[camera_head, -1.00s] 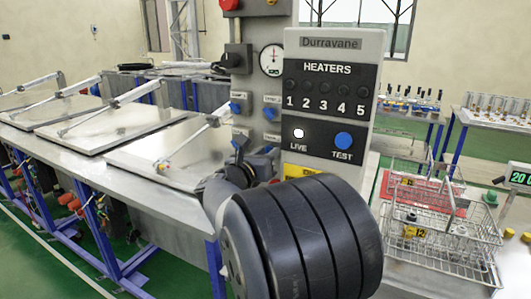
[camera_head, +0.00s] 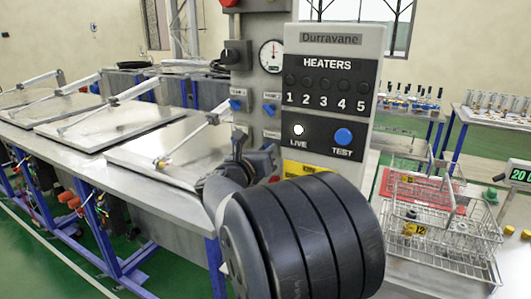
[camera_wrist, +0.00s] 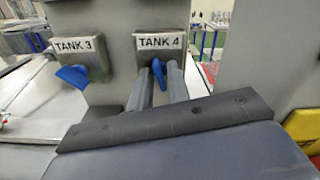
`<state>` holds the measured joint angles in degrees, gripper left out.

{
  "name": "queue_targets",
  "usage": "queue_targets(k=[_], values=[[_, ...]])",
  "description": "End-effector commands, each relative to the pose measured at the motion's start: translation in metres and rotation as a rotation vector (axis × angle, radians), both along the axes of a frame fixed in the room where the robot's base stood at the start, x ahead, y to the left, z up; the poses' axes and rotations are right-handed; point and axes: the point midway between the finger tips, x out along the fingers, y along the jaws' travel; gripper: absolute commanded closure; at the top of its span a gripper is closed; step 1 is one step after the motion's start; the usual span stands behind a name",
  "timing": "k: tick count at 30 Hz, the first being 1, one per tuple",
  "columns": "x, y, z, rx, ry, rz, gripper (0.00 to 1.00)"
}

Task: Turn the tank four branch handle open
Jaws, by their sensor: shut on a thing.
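The tank four branch handle (camera_wrist: 158,74) is a blue lever below the TANK 4 label (camera_wrist: 160,41) in the wrist view. It points down with a slight tilt. My gripper (camera_wrist: 161,70) is shut on it, with one grey finger on each side. My gripper's dark body (camera_head: 257,158) shows in the head view in front of the grey panel's lower part. There it hides the tank four handle.
The blue tank three handle (camera_wrist: 72,77) is close on the left, turned sideways. Two more blue handles, left (camera_head: 235,105) and right (camera_head: 268,109), sit higher on the panel. The heater box (camera_head: 335,95) stands right of my gripper. Lidded tanks (camera_head: 165,150) line the left.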

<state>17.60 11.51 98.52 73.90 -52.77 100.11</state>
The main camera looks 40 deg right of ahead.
Motion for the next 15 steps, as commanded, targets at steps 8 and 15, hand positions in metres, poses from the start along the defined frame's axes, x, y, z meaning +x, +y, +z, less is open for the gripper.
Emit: queue_targets(k=[8,15], values=[[0.0000,0.0000,-0.0008,-0.075,0.184,0.000,1.00],[0.0001,0.0000,-0.0001,-0.140,0.341,0.000,1.00]])
